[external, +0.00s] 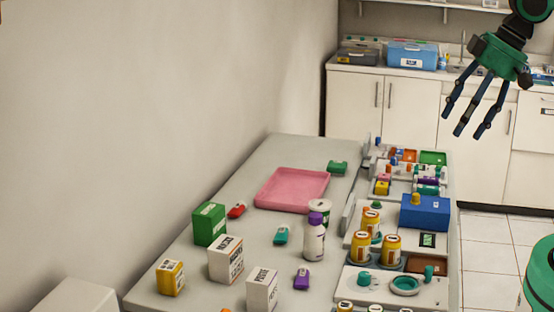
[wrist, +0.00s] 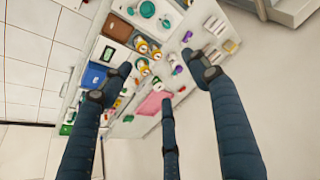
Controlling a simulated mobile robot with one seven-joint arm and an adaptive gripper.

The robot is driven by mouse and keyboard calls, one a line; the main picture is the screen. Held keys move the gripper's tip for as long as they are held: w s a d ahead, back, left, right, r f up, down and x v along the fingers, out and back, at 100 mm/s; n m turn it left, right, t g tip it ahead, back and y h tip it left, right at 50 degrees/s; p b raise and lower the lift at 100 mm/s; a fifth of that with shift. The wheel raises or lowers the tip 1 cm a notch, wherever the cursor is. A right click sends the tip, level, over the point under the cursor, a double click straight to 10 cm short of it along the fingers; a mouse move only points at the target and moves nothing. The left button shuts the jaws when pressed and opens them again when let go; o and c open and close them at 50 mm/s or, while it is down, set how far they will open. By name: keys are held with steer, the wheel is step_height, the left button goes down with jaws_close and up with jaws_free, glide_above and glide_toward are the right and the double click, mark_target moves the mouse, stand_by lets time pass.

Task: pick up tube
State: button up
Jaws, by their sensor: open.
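My gripper (external: 463,127) is high at the upper right, its three dark fingers spread open and empty, well above and away from the table. The fingers also show in the wrist view (wrist: 162,80), spread over a distant view of the table. No object is plainly a tube. Small tube-like or packet-like items lie on the grey table (external: 300,160): a red one (external: 237,211), a teal one (external: 281,235) and a purple one (external: 302,278). A white bottle with a purple cap (external: 314,243) stands upright near them. I cannot tell which is the tube.
A pink tray (external: 291,189) lies toward the table's back. Green (external: 209,224), white (external: 226,260) and yellow (external: 171,278) boxes stand at the left. A raised unit on the right holds several orange jars (external: 391,249) and a blue box (external: 424,213). Cabinets (external: 382,103) stand behind.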

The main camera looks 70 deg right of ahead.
steer(key=w+f+m+g+p, duration=0.15)
steer(key=w+m, duration=0.25)
steer(key=w, duration=0.6)
steer(key=m+g+p, duration=0.3)
steer(key=m+p, duration=0.2)
steer(key=m, duration=0.5)
glide_above(306, 272)
step_height(306, 272, down, 23)
steer(key=shift+f, duration=0.15)
steer(key=shift+f+b, duration=0.85)
steer(key=shift+f, duration=3.35)
steer(key=shift+f, duration=0.1)
steer(key=shift+f+b, duration=0.75)
steer(key=shift+f, duration=1.75)
